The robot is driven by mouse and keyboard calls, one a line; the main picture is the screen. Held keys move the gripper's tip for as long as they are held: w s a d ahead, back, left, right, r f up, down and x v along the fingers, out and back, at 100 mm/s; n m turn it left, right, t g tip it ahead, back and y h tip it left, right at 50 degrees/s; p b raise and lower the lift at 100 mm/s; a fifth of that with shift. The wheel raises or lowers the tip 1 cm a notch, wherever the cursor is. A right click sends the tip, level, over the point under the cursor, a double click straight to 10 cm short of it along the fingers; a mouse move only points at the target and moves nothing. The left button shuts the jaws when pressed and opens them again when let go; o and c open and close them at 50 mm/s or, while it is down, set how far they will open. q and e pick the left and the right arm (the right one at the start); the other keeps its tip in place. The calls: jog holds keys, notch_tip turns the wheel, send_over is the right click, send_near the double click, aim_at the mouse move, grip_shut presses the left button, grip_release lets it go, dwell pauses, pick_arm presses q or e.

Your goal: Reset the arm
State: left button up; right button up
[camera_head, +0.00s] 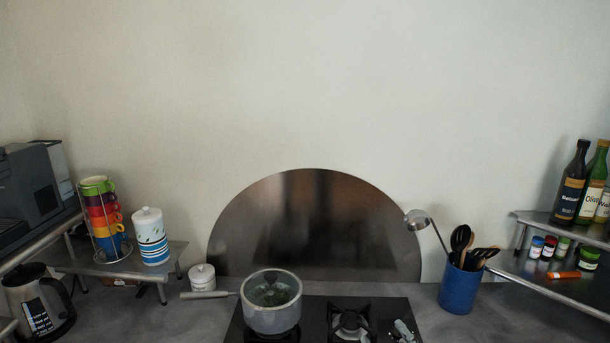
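Neither of my grippers shows clearly in the head view, and no arm can be made out. Small grey parts (403,330) sit at the right side of the black hob (313,310), at the bottom edge of the picture. They look like knobs, but they are too small to tell for sure. A grey pot (271,315) with a glass lid stands on the hob's left burner, its handle pointing left.
A blue utensil holder (459,290) with a ladle stands right of the hob. Shelves at both sides hold stacked cups (103,218), a white-blue canister (150,240), bottles (570,185) and spice jars (549,249). A kettle (38,300) stands at the left.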

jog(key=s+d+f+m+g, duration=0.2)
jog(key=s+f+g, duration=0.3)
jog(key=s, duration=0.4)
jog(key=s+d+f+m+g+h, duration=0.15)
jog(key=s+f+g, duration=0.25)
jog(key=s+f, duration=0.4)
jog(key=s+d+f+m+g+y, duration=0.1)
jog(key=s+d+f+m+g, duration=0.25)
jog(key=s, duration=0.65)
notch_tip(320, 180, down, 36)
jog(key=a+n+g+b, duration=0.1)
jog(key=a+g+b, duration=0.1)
jog(key=b, duration=0.9)
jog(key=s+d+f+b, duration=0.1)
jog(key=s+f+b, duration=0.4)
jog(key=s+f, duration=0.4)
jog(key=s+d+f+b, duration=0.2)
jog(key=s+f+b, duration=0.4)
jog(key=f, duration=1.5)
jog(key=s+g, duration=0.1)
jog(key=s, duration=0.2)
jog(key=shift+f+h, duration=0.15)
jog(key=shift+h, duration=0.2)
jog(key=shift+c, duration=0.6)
